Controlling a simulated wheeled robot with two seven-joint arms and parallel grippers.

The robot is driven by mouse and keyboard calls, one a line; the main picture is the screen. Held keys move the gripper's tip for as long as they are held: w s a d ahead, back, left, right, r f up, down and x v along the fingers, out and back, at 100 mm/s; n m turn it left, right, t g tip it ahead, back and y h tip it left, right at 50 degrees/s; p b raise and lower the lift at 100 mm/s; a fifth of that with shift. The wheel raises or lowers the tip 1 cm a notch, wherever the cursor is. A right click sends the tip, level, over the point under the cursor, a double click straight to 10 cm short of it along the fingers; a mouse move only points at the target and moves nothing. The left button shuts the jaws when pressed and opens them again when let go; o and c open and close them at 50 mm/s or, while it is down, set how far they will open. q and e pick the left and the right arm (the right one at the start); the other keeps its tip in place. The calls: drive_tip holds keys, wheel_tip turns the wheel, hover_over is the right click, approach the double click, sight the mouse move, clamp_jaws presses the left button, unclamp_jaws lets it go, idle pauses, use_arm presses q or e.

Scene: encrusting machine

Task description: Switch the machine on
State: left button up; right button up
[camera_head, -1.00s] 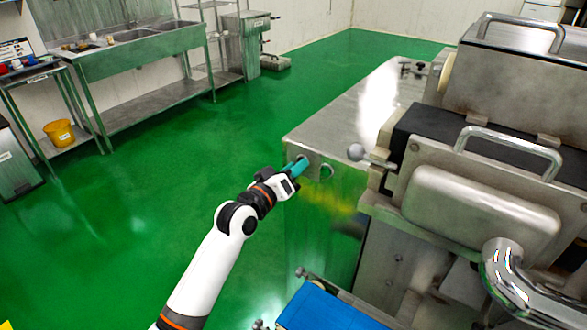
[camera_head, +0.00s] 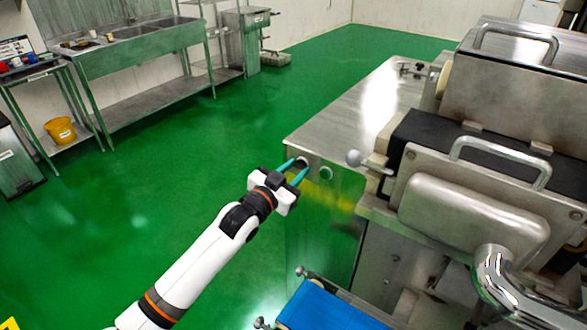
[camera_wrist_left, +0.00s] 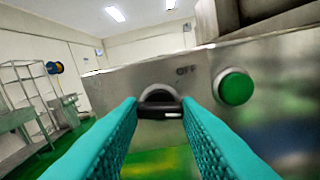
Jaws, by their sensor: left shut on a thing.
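The machine (camera_head: 345,115) is a large steel unit on the right of the head view. Its front panel carries a rotary switch (camera_wrist_left: 160,97) with a dark handle, and an OFF label (camera_wrist_left: 186,70) to the upper right of it. A round green button (camera_wrist_left: 233,87) is to the switch's right; it also shows in the head view (camera_head: 326,172). My left gripper (camera_head: 298,167) is at the panel, its teal fingers on either side of the dark handle and shut on it. The handle lies level in the wrist view. My right gripper is out of view.
A blue belt (camera_head: 325,308) and steel guards stand right of my left arm. A lever with a round knob (camera_head: 354,158) sticks out beside the panel. A sink bench (camera_head: 130,50) is far off at the back left. The green floor (camera_head: 170,170) on the left is clear.

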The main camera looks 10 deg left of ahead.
use_arm(q)
drive_tip(key=m, duration=0.3)
drive_tip(key=shift+m+p, duration=0.7)
drive_tip(key=shift+m, duration=1.5)
drive_tip(key=o, duration=1)
